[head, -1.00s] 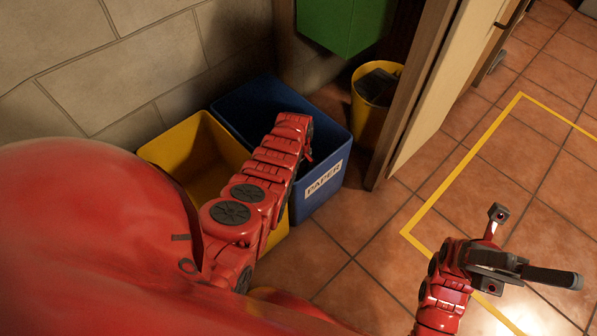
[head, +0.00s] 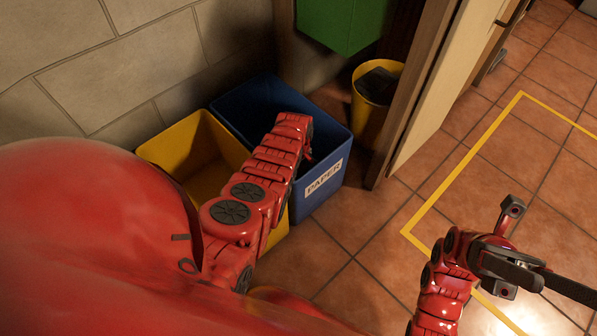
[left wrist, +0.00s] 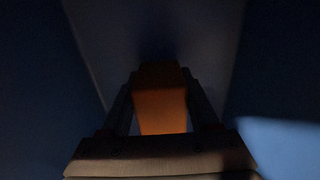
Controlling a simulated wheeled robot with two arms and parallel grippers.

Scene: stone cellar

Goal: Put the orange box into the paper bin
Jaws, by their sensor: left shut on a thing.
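The paper bin (head: 325,193) is a blue open box with a white PAPER label, on the floor by the stone wall. My left arm reaches over it from the left, and its front end goes down into the bin's opening. In the left wrist view my left gripper (left wrist: 161,88) is shut on the orange box (left wrist: 160,108), with a finger on each side. Dark blue bin walls surround it there. The box is hidden in the head view. My right gripper (head: 515,265) is at the lower right over the tiles, away from the bin; its jaw opening is unclear.
A yellow bin (head: 195,155) stands directly left of the blue one. A smaller yellow bin (head: 376,100) with a dark thing in it stands behind. A green box (head: 343,22) hangs above. A door (head: 440,85) stands at the right, with open tiled floor beyond.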

